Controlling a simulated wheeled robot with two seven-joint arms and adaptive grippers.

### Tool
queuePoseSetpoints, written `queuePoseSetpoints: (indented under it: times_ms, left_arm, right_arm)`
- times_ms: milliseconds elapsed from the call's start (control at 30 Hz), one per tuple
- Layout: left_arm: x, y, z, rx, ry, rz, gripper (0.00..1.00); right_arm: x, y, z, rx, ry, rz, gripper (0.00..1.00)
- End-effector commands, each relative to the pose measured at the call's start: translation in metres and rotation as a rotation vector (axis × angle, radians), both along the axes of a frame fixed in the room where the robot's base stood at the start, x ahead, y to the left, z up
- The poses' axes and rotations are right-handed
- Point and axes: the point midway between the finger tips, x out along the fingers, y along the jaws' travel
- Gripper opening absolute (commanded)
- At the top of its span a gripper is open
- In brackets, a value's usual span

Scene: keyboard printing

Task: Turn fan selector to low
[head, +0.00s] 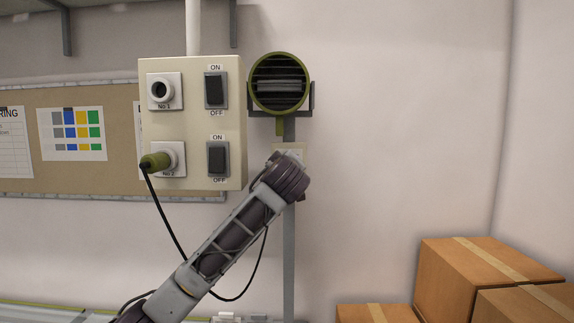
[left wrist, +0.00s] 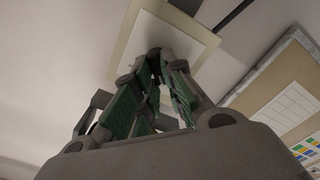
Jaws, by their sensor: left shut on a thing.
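A small pale plate with a beige edge (head: 278,147), which looks like the fan selector's plate, is on the wall strip below the round green fan (head: 279,86). My left gripper (head: 291,160) is right in front of it and hides most of it. In the left wrist view the plate (left wrist: 143,42) is just beyond the fingertips. The left gripper (left wrist: 163,62) is shut on a small part at the middle of the plate, likely the selector knob. The fingers hide that part, so its setting cannot be read. My right gripper is not in view.
A beige box (head: 193,125) to the left carries two ON/OFF switches and two sockets. A green plug (head: 155,161) with a black cable is in the lower socket. Cardboard boxes (head: 480,285) stand at lower right. The wall between is clear.

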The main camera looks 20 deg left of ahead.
Motion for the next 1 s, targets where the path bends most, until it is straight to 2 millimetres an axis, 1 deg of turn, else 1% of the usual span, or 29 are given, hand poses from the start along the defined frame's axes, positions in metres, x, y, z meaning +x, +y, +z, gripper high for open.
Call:
queuePoseSetpoints:
  times_ms: [267, 633, 1000]
  left_arm:
    - [0.000, -0.001, -0.003, 0.037, 0.013, -0.002, 0.00]
    - [0.001, -0.002, -0.003, 0.151, 0.047, -0.002, 0.00]
    - [0.001, -0.002, -0.002, 0.299, 0.092, -0.001, 0.00]
  right_arm:
    - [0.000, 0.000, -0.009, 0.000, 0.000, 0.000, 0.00]
    - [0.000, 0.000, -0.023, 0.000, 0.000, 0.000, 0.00]
    - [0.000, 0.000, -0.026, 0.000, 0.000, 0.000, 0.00]
